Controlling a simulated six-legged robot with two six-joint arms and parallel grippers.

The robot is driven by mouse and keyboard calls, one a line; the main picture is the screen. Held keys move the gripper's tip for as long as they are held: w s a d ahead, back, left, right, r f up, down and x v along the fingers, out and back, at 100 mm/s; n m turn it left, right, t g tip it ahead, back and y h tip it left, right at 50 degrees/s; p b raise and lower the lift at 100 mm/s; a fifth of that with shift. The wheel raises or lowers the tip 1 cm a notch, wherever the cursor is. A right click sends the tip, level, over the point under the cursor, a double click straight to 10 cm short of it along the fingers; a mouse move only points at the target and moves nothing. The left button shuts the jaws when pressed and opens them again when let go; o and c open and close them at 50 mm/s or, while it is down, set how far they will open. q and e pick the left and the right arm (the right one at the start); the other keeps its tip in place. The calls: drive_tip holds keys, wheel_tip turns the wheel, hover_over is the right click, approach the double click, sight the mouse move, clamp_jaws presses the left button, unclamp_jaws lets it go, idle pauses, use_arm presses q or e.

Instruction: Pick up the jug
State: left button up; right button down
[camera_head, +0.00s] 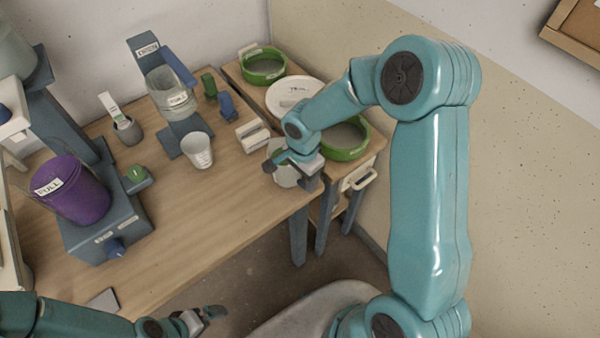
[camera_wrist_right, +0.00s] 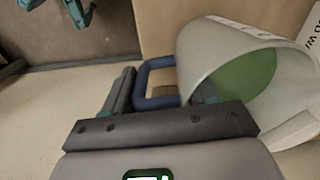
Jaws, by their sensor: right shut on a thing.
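The jug (camera_wrist_right: 225,58) is pale and translucent, with green inside and a blue handle (camera_wrist_right: 148,80). It fills the right of the right wrist view and is tilted there. My right gripper (camera_wrist_right: 160,92) is shut on the handle, with a finger on either side. In the head view the jug (camera_head: 286,177) is a pale shape at the table's right front, mostly hidden by my right gripper (camera_head: 283,164). My left gripper (camera_head: 212,313) is low in the head view, away from the jug; its jaw gap is unclear.
The wooden table (camera_head: 190,210) holds a purple bucket (camera_head: 82,195) on a grey stand, a white cup (camera_head: 198,152), a clear container (camera_head: 168,92) and a grey pot (camera_head: 127,130). Green-rimmed tubs (camera_head: 264,66) and a white lid (camera_head: 292,92) stand behind right. The table's front middle is bare.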

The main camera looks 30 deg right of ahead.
drive_tip(key=shift+w+r, duration=0.1)
drive_tip(key=shift+r, duration=0.4)
wheel_tip(320, 180, up, 19)
idle(0.7)
idle(1.4)
